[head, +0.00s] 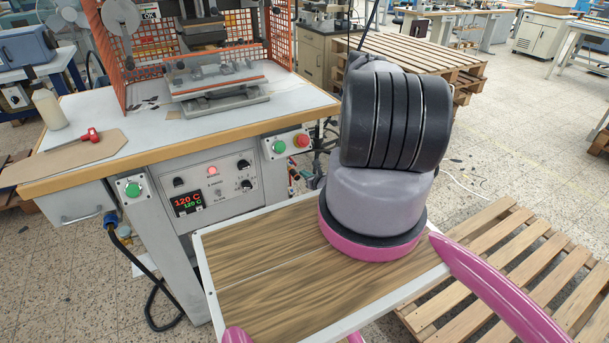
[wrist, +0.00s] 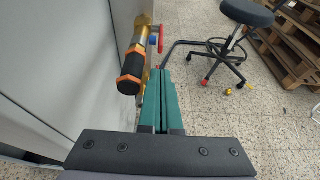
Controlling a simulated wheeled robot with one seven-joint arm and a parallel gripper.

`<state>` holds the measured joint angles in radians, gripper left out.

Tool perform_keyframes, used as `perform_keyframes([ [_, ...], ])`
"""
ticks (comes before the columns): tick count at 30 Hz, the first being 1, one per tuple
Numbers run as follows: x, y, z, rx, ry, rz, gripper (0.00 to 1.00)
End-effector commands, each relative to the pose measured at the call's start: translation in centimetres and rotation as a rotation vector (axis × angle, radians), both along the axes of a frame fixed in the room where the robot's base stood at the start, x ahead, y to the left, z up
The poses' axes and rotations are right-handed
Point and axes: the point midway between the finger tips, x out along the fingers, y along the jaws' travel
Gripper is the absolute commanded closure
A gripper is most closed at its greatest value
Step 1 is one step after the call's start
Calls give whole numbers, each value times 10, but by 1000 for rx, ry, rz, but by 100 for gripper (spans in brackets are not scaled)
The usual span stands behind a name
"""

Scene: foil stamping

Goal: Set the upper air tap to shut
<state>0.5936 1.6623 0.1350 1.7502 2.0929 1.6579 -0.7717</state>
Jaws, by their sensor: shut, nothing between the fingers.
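In the wrist view, my gripper (wrist: 160,72) has two green fingers lying together, shut with nothing between them. Just beyond and left of the fingertips is a brass air fitting (wrist: 141,34) beside a pale grey panel. A black and orange cylinder (wrist: 131,74) points from it toward the camera. A small blue part (wrist: 153,41) and a red lever-like part (wrist: 161,40) sit on its right side. I cannot tell which of these is the upper tap, nor its setting. Whether the fingertips touch the fitting is unclear. The head view shows neither the gripper nor the fitting.
The grey panel (wrist: 60,65) borders the left of the wrist view. A dark bar or hose (wrist: 190,43) and a black stool (wrist: 246,14) stand beyond, over tiled floor. In the head view, the stamping press (head: 210,75) stands on a bench, with a pallet (head: 530,270) at right.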

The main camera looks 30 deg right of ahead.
Motion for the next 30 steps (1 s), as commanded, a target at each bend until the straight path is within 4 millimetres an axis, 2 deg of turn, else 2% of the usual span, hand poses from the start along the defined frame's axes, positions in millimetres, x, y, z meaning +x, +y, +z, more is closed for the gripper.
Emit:
perform_keyframes([
  [6, 39, 1, -13, -1, -3, 2, 100],
  [12, 60, 3, -21, 0, -2, 1, 100],
  [26, 66, 2, -22, 1, 1, 2, 100],
  [30, 76, 2, -20, -7, 38, 11, 100],
])
